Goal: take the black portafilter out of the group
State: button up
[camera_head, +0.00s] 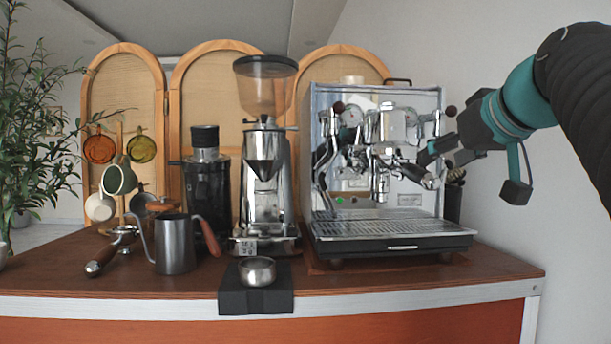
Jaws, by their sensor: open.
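The chrome espresso machine (420,232) stands on the right of the cart. Its group is at the front centre, and the black portafilter (427,181) sits under it with its dark handle pointing right and forward. My gripper (432,154) comes in from the right, just above the handle in the picture. It is open and looks empty. The picture is too small to tell whether a fingertip touches the handle or how far in depth they are apart.
A metal cup (257,270) rests on a black mat (235,296). The counter's front right is clear.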

aim_at(425, 170)
jog(key=shift+x, duration=3.6)
jog(key=shift+w+f, duration=0.1)
grip_shut()
